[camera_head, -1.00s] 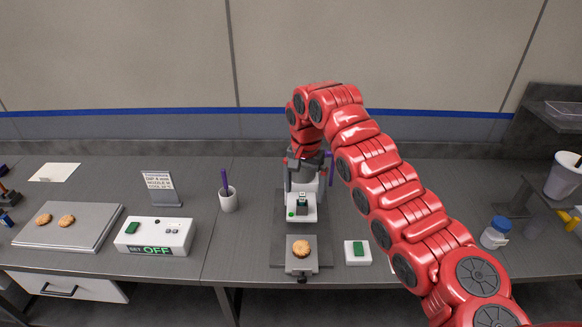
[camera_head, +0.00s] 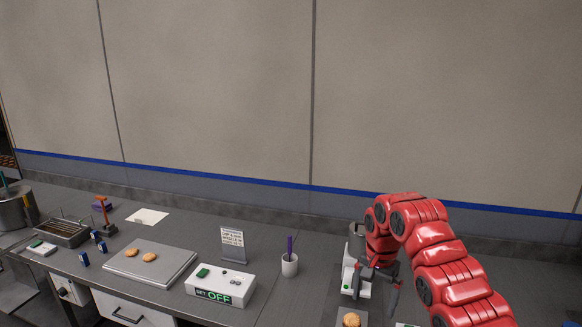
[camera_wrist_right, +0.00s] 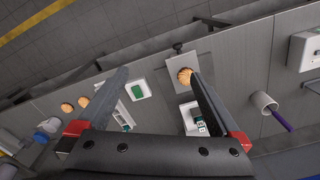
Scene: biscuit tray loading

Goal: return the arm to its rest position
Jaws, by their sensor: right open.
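My right arm is red and segmented and comes in from the lower right of the head view. Its dark right gripper (camera_head: 378,284) is open and empty, above the bench just right of a white machine (camera_head: 348,277). The right wrist view shows the two fingers of the gripper (camera_wrist_right: 158,76) spread wide with nothing between them. A round biscuit (camera_wrist_right: 185,75) lies on a grey plate (camera_wrist_right: 204,66) below, close to one fingertip in that view. My left gripper is not in view.
A box reading OFF (camera_head: 240,295), a cup with a purple pen (camera_head: 290,266) and a sign (camera_head: 232,245) stand left of the arm. A tray (camera_head: 178,262) with two biscuits lies further left. The wall behind is bare.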

